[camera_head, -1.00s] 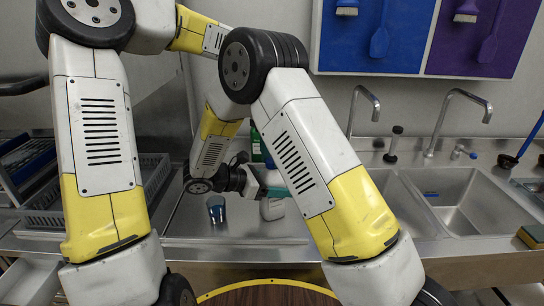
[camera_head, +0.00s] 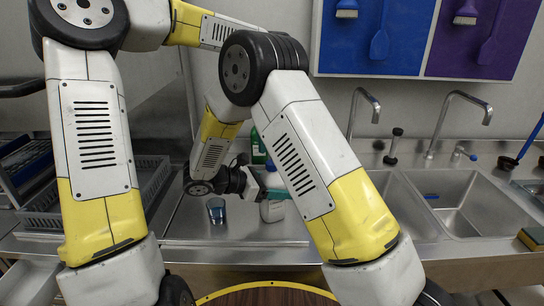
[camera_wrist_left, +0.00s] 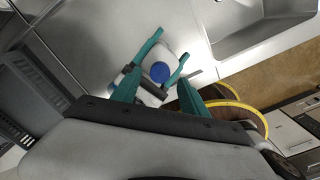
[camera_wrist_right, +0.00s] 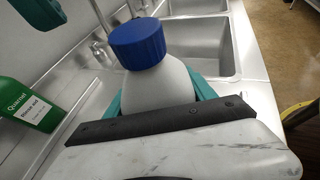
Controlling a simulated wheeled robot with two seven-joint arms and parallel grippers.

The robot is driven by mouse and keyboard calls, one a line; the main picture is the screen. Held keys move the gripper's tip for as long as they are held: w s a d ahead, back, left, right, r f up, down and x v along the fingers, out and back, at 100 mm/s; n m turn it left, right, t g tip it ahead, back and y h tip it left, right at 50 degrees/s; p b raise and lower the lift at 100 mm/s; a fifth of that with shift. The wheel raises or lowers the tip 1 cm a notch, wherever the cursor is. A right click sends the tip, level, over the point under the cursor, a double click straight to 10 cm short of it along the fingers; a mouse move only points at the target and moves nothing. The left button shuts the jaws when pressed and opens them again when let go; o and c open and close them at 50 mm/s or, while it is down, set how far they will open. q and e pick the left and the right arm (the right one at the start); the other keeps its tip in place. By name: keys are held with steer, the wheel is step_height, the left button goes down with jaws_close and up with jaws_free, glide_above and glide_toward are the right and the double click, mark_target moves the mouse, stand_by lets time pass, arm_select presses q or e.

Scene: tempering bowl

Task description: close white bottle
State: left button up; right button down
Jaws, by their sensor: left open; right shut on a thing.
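The white bottle (camera_head: 271,211) stands upright on the steel counter in the head view, partly hidden by my right arm. Its blue cap (camera_wrist_right: 137,43) sits on top of the bottle neck in the right wrist view; how tightly it sits cannot be told. My right gripper (camera_wrist_right: 160,97) is shut around the bottle's body. My left gripper (camera_wrist_left: 171,45) is open above the bottle, its teal fingers on either side of the blue cap, with no clear contact.
A blue glass (camera_head: 216,210) stands left of the bottle. A green rinse-aid bottle (camera_wrist_right: 25,113) stands behind. Sink basins (camera_head: 465,205) with taps lie to the right, a grey rack (camera_head: 50,205) to the left. The counter between glass and rack is clear.

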arm_select(q)
steer(key=shift+r, duration=0.65)
steer(key=shift+c, duration=0.2)
